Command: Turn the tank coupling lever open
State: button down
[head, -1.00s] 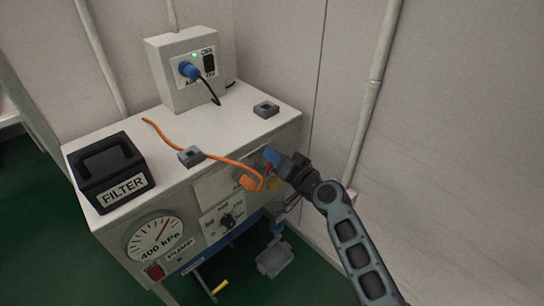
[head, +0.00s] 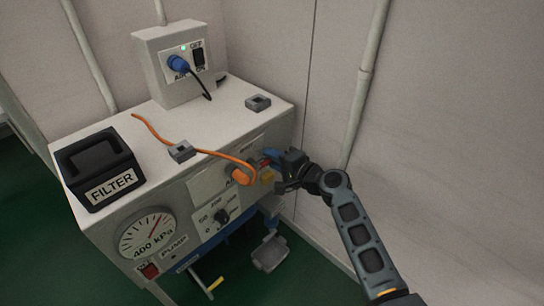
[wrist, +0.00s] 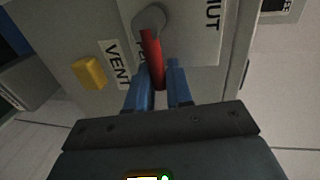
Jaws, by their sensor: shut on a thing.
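The red lever (wrist: 153,55) hangs from a round grey pivot (wrist: 149,19) on the machine's front panel in the wrist view. It points down the picture, between a partly covered label and a sign ending in "HUT" at the right. My gripper (wrist: 160,76) has its blue fingers on either side of the lever's free end and is shut on it. In the head view my gripper (head: 272,157) is at the right end of the machine's front, and the lever is mostly hidden there.
A yellow VENT part (wrist: 89,73) sits left of the lever. An orange hose (head: 205,153) crosses the bench top (head: 222,115) to an orange plug (head: 240,175) close to my gripper. A black FILTER box (head: 97,169) stands at left. The wall and a pipe (head: 365,90) are at right.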

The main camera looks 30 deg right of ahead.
jog(key=shift+d+f, duration=0.1)
jog(key=shift+f, duration=0.1)
dwell(0.4)
jog(key=c, duration=1.2)
grip_release()
jog(key=p+v, duration=0.1)
jog(key=v, duration=0.7)
jog(key=shift+f, duration=0.1)
